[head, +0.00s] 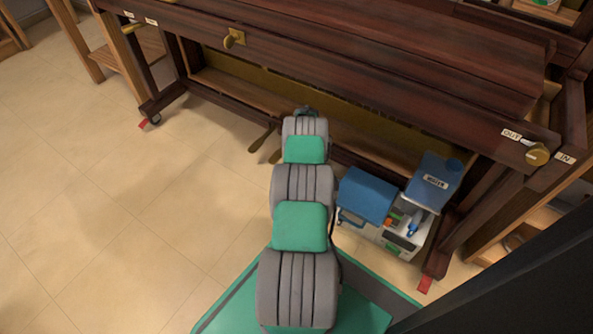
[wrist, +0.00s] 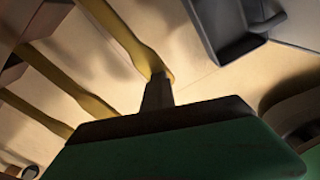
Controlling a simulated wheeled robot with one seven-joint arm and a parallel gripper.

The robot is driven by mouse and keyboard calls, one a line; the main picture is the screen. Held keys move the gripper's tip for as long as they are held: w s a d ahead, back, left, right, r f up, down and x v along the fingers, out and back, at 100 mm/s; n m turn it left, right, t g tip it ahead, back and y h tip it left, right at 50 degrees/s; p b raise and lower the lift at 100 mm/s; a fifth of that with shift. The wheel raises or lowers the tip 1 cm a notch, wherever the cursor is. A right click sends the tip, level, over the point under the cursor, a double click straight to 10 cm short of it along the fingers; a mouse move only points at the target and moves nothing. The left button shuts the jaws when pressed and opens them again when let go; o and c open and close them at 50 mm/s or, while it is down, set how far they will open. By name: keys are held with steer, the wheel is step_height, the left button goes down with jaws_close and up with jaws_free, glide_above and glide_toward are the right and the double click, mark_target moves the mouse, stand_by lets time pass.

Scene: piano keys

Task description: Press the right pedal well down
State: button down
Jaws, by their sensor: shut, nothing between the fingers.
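Three brass pedals show in the wrist view. The right pedal (wrist: 128,38) runs from the upper left to a rounded end at my gripper (wrist: 158,80). My gripper is shut and empty, and its tip overlaps that end. I cannot tell whether it touches the pedal or how far down the pedal is. The middle pedal (wrist: 62,82) and the left pedal (wrist: 30,112) lie apart to the left. In the head view the middle pedal (head: 276,155) and left pedal (head: 262,138) show left of my arm, which hides the right pedal and my fingertips.
The dark wooden piano (head: 360,65) stands over the pedals. Right of my arm are a blue-lidded box (head: 367,196) and a blue container (head: 436,177). A dark grey object (wrist: 222,30) is at the wrist view's upper right. The tiled floor (head: 120,220) at left is clear.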

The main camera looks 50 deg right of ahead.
steer(key=shift+s+d+r, duration=0.2)
steer(key=shift+s+d, duration=0.1)
steer(key=shift+d, duration=0.4)
steer(key=shift+s+d+r, duration=0.2)
steer(key=shift+s+d, duration=0.05)
steer(key=shift+d, duration=0.45)
step_height(320, 180, up, 8)
steer(key=p, duration=0.3)
steer(key=shift+d, duration=0.35)
steer(key=shift+s+f, duration=0.1)
